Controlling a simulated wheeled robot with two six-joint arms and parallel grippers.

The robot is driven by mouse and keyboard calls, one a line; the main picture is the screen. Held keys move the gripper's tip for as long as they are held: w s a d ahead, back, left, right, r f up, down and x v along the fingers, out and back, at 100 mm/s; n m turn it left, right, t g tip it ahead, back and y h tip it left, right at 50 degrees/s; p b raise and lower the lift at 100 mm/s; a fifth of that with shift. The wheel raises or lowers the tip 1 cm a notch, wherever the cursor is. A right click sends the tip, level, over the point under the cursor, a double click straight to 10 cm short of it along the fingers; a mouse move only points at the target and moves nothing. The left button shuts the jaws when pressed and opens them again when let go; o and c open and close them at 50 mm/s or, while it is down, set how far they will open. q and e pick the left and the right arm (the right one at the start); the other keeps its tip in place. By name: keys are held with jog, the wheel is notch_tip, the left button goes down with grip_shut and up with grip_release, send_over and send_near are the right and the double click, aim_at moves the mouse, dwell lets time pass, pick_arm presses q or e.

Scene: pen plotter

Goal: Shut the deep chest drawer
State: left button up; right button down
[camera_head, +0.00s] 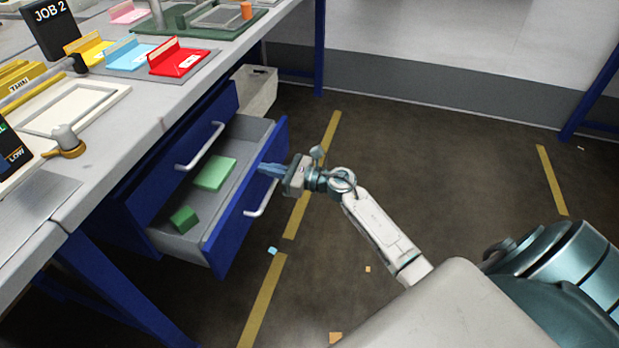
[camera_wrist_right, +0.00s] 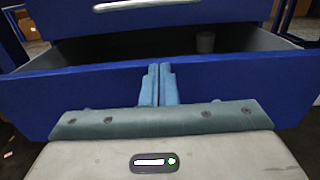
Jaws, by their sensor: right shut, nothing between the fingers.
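The deep chest drawer (camera_head: 226,234) is blue-fronted with a grey inside, and it stands open below a blue upper drawer (camera_head: 203,117). A green flat block (camera_head: 214,173) and a smaller green block (camera_head: 183,218) lie inside it. My right gripper (camera_head: 264,169) is shut and empty at the drawer's front, near the top edge. In the right wrist view its blue fingers (camera_wrist_right: 158,84) are together in front of the drawer face (camera_wrist_right: 235,85); whether they touch it I cannot tell. My left gripper is not in view.
The workbench (camera_head: 120,140) above the chest carries coloured trays and a JOB 2 sign (camera_head: 50,27). A pale bin (camera_head: 257,88) stands behind the chest. Small scraps lie on the floor, which is otherwise clear around the yellow stripes (camera_head: 262,300).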

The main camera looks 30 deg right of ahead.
jog(key=b+x, duration=0.1)
jog(key=x, duration=1.1)
jog(key=shift+a, duration=0.2)
jog(key=shift+w+d, duration=0.1)
